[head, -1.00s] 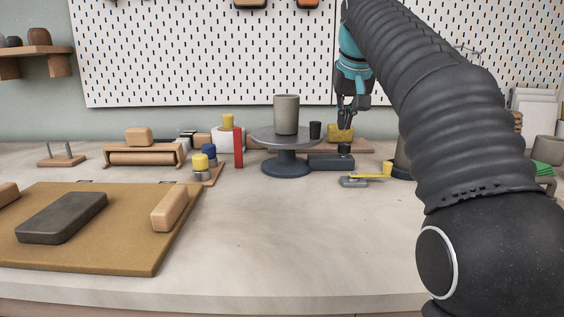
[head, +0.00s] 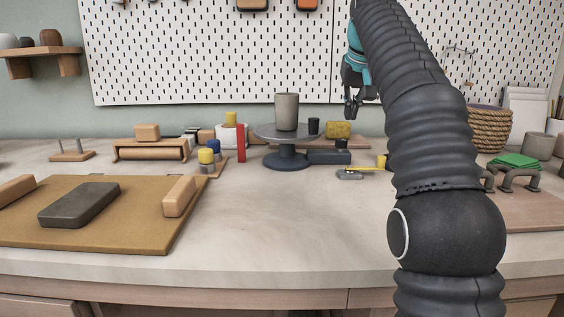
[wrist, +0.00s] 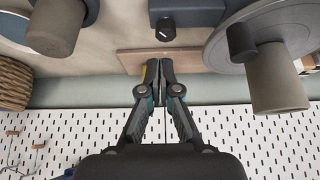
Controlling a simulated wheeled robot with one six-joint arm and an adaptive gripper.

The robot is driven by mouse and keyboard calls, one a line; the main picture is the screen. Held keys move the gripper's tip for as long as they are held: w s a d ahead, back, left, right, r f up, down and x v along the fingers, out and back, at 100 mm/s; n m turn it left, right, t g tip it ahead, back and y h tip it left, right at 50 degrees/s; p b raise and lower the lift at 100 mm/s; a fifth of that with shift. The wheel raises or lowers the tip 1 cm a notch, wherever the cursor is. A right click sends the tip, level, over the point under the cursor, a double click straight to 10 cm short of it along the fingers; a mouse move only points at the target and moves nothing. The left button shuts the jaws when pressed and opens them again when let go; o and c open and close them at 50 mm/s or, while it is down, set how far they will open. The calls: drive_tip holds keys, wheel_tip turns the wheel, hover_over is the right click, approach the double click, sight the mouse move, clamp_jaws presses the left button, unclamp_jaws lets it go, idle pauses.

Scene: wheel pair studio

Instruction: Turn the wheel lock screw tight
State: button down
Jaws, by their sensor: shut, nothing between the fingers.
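A round grey wheel (head: 300,132) stands on a dark pedestal, with a grey cylinder (head: 287,111) and a small black cup (head: 313,126) on it. A dark box (head: 329,157) lies beside its foot. A black knob (wrist: 166,30) with a white mark sits on that box in the wrist view; I cannot tell whether it is the lock screw. A second wheel (wrist: 88,10) with another cylinder (wrist: 55,24) is at the upper left of the wrist view. My gripper (head: 354,111) is shut and empty, raised above the back of the bench, apart from the knob.
A yellow sponge (head: 338,130) lies near the back. A woven basket (head: 490,130) and a green stack (head: 515,161) stand at the right. The front middle of the bench is clear.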

drive_tip(key=shift+d+f+b, duration=0.2)
drive_tip(key=shift+f+b, duration=1.4)
drive_tip(key=shift+f, duration=2)
drive_tip(key=shift+w, duration=0.15)
drive_tip(key=shift+a+r+p, duration=0.1)
drive_tip(key=shift+a+p, duration=0.85)
drive_tip(key=shift+p, duration=0.7)
drive_tip(key=shift+a, duration=0.3)
drive_tip(key=shift+s+a, duration=0.1)
drive_tip(key=shift+s, duration=0.25)
wheel_tip(320, 180, up, 6)
drive_tip(key=shift+f, duration=0.1)
